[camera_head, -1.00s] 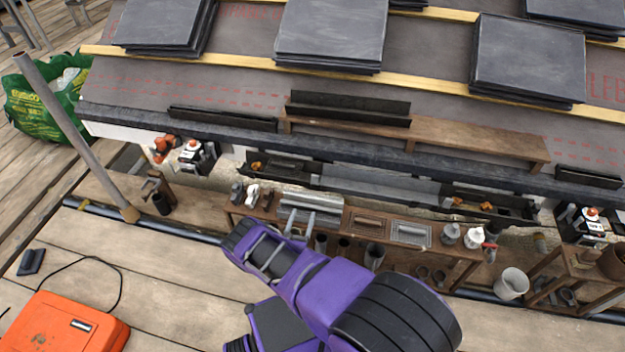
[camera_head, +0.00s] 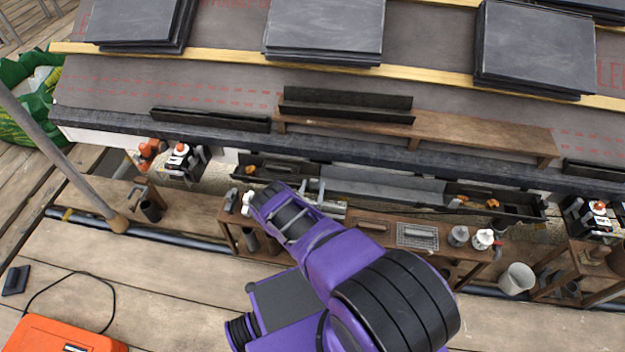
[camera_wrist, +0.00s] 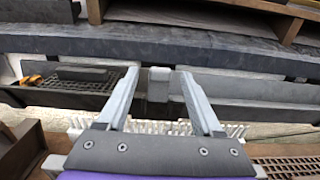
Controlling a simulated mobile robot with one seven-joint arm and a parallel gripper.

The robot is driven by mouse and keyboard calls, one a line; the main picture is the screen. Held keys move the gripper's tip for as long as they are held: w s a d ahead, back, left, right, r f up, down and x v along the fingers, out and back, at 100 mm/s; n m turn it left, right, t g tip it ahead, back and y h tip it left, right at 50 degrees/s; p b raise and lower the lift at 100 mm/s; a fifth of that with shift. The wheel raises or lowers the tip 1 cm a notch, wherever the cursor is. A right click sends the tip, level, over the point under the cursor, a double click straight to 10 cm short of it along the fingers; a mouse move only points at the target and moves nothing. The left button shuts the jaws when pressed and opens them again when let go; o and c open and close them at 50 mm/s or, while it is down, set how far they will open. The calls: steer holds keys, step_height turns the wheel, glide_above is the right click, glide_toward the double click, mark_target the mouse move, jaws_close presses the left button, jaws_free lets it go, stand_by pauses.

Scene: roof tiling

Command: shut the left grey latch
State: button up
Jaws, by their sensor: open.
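The left grey latch (camera_wrist: 159,85) is a small pale block on the gutter line, in the middle of the wrist view. It sits between my gripper's two grey fingers (camera_wrist: 159,76), which are spread apart with clear space on each side of it. I cannot tell whether they touch it, or how far the latch is closed. It marks the joint between a dark gutter piece with mesh (camera_wrist: 80,88) on the left and a grey gutter length (camera_wrist: 245,88) on the right. In the head view my gripper (camera_head: 313,190) reaches the gutter, and my wrist hides part of it and the latch.
The roof edge (camera_head: 330,138) overhangs just behind the gutter. Below stands a wooden bench (camera_head: 350,218) with a mesh tray (camera_head: 417,236) and white bottle (camera_head: 483,239). A grey pole (camera_head: 60,155) leans at left. An orange case (camera_head: 60,335) lies on the planks.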

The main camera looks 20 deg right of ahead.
steer(key=shift+w+d, duration=0.2)
steer(key=shift+w, duration=0.1)
jaws_close()
